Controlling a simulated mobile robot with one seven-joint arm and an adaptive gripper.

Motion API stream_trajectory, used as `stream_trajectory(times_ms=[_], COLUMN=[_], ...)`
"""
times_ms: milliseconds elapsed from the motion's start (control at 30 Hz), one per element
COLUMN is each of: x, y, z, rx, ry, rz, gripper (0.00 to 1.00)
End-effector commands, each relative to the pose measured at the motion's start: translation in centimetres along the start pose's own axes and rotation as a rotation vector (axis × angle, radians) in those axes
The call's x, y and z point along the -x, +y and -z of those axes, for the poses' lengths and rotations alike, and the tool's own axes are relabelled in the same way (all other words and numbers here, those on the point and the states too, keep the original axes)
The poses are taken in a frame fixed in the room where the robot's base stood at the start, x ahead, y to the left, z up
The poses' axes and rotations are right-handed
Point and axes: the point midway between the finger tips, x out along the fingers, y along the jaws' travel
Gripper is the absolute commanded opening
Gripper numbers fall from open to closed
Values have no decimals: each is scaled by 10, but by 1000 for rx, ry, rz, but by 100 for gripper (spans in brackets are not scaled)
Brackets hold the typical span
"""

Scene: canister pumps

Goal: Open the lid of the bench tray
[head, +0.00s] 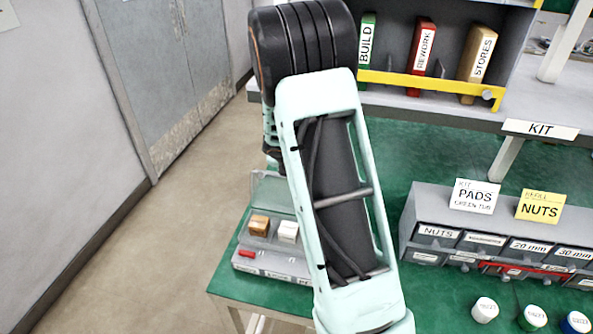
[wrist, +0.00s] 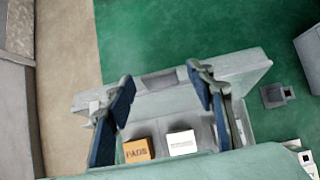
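The bench tray (head: 272,262) sits at the left corner of the green bench in the head view, partly hidden by my arm. It holds a wooden-coloured block (head: 259,225), a white block (head: 288,231) and a small red piece (head: 247,254). A clear panel, apparently the lid (head: 268,188), stands up at the tray's back. My gripper (wrist: 160,95) is open over the tray, fingers wide apart. I cannot tell whether it touches the lid.
A grey drawer unit (head: 411,232) with a NUTS card (head: 540,206) stands to the right. Several capped pots, including a white one (head: 485,310), stand in front of it. A shelf with binders (head: 420,55) is behind. Floor lies left of the bench.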

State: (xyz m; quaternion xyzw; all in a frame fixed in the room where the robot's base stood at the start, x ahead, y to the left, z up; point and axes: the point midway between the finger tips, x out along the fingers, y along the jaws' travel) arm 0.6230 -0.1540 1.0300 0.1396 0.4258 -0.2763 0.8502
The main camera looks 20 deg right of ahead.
Motion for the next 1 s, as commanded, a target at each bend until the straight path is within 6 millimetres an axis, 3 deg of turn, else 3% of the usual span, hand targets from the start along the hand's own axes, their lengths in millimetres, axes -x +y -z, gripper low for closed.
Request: stream_trajectory(times_ms=[367,1000], x=[9,108], y=[1,1], z=[2,1], rx=[-1,0], ry=[4,2], rz=[-2,-1], gripper=[49,49])
